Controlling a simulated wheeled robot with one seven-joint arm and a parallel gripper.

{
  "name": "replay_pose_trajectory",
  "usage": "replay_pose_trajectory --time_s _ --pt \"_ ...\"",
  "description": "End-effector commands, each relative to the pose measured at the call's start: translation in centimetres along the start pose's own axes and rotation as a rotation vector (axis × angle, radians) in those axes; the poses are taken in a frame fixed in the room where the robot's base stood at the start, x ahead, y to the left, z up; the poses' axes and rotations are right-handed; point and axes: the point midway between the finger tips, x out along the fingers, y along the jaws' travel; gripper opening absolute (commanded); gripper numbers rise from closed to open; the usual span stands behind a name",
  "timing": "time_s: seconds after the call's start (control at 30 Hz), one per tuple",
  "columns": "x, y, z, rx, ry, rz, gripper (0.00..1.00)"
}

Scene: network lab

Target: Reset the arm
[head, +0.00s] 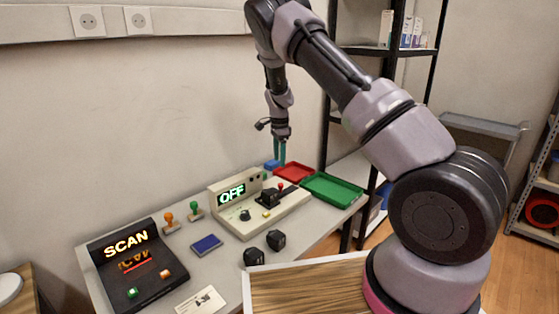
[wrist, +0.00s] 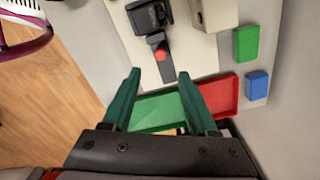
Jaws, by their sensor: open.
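My arm reaches from the right over the grey table (head: 215,262). My gripper (head: 280,152) points down above the back of the table, near the red tray. In the wrist view my gripper (wrist: 160,95) is open, its two green fingers apart with nothing held between them. Below the fingers, the red tray (wrist: 220,95) and the green tray (wrist: 158,113) show. The beige device (head: 270,210) with a lit OFF display (head: 231,194) stands beside the trays. Its red-tipped lever (wrist: 162,58) lies ahead of the fingers in the wrist view.
A black SCAN device (head: 130,262) stands at the table's left. Orange and green stamps (head: 169,222), a blue pad (head: 206,245), two black blocks (head: 265,248) and a card (head: 200,300) lie nearby. A shelf rack (head: 385,52) stands behind. Green and blue blocks (wrist: 246,43) show in the wrist view.

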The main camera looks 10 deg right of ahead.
Motion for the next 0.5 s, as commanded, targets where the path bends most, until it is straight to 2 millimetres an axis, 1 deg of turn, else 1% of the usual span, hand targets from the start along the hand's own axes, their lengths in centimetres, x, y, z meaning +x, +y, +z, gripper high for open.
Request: replay_pose_trajectory --time_s 0.07,0.17,0.27,0.3,0.37,0.4,0.47,0.5 --pt "-0.1 0.0 0.0 -0.001 -0.001 -0.001 0.59" --pt "-1.4 0.3 -0.2 -0.007 -0.015 -0.012 0.59" --pt "-4.5 1.1 -0.7 -0.027 -0.047 -0.041 0.59" --pt "-6.2 1.6 -0.9 -0.04 -0.065 -0.057 0.59" --pt "-8.9 2.6 -1.2 -0.067 -0.09 -0.084 0.59" --pt "-10.7 3.4 -1.4 -0.087 -0.106 -0.104 0.59" --pt "-13.4 4.6 -1.6 -0.121 -0.127 -0.135 0.59" --pt "-15.1 5.5 -1.8 -0.144 -0.138 -0.156 0.59"
